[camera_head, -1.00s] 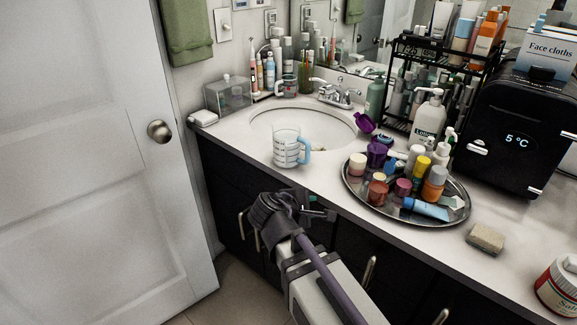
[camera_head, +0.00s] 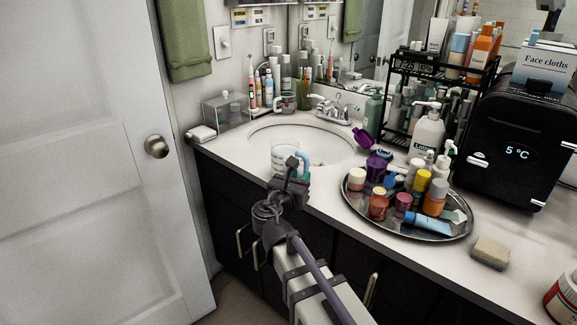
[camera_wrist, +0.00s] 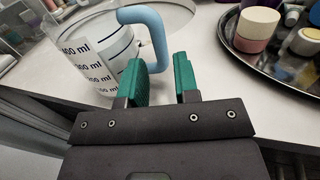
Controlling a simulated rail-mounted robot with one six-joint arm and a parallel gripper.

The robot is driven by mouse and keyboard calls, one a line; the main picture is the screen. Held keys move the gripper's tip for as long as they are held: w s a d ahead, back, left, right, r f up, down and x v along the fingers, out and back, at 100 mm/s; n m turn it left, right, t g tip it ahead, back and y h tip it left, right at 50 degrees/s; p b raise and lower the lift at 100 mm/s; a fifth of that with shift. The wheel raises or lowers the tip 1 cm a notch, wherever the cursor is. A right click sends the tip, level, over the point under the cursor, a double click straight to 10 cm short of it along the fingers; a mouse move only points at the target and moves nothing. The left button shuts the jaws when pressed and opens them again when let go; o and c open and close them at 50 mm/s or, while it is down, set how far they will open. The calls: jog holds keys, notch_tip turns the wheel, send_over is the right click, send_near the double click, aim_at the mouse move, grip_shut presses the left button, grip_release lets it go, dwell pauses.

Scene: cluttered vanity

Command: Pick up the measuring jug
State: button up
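The measuring jug (camera_head: 283,151) is clear with dark markings and a light blue handle. It stands upright on the counter at the front edge of the sink, partly hidden by my gripper (camera_head: 297,167) in the head view. In the wrist view the jug (camera_wrist: 92,62) fills the upper left, and its blue handle (camera_wrist: 147,18) faces my gripper (camera_wrist: 161,68). The two green fingers are apart with a gap between them. The handle's lower part shows just beyond the gap, partly behind the left finger. I cannot tell whether they touch.
A round metal tray (camera_head: 400,229) with several cosmetics stands to the right of the jug. A beige sponge (camera_head: 490,252) lies farther right. The sink basin (camera_head: 325,146) is behind the jug. A clear box (camera_head: 222,110) and soap stand at the counter's left end.

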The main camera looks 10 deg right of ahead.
jog(key=x, duration=0.5)
jog(key=shift+f, duration=0.15)
grip_shut()
